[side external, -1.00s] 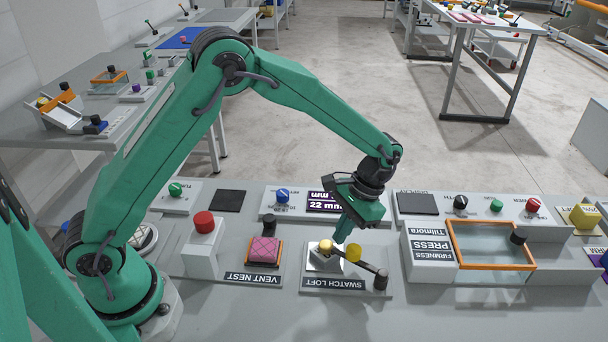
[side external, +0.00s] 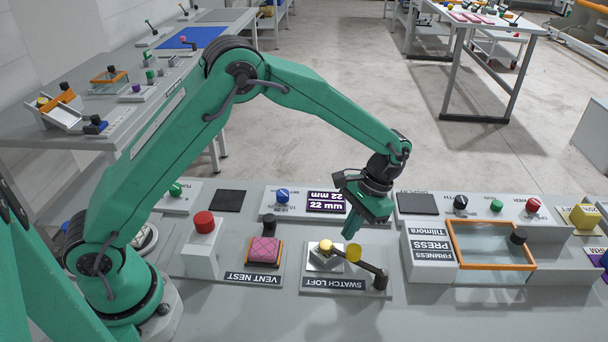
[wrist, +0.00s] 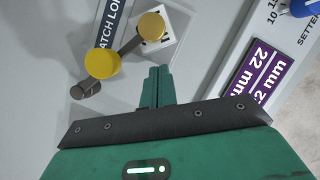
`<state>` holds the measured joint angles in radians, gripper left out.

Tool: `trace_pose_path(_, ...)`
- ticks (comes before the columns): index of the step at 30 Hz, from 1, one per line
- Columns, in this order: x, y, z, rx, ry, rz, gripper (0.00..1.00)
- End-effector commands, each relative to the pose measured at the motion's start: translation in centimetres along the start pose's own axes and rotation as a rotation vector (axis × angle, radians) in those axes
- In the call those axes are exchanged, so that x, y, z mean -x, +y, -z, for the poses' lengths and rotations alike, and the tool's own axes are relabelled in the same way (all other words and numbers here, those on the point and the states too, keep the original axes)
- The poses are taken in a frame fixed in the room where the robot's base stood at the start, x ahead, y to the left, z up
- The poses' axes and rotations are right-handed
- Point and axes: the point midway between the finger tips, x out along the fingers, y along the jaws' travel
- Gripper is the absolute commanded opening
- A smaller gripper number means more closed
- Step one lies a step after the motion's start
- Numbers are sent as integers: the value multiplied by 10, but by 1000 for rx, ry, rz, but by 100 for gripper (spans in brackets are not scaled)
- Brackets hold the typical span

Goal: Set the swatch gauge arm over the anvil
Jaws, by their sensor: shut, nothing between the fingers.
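The swatch gauge arm (side external: 369,267) is a dark bar on a post at the right of the swatch loft plate (side external: 309,281). It carries a large yellow knob (side external: 353,253) midway and a yellow disc (side external: 325,246) at its far end. The disc is over the pale anvil block (side external: 331,264); I cannot tell whether they touch. In the wrist view the disc (wrist: 152,25) covers part of the white block (wrist: 163,45), and the knob (wrist: 102,62) is left of my fingers. My gripper (side external: 349,236) is shut and empty, beside the knob and apart from it.
A display (side external: 327,202) reads 22 mm behind the plate. The vent nest with a pink swatch (side external: 264,250) and a red button (side external: 204,222) are to the left. The firmness press (side external: 430,250) with an orange frame stands close to the right.

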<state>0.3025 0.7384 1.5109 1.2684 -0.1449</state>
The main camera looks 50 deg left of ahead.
Motion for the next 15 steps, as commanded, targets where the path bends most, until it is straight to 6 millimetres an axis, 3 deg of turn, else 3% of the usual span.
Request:
trace_pose_path(4, 5, 0, 14, 1, 1, -2, 0)
trace_pose_path(15, 70, -3, 15, 0, 4, -4, 0)
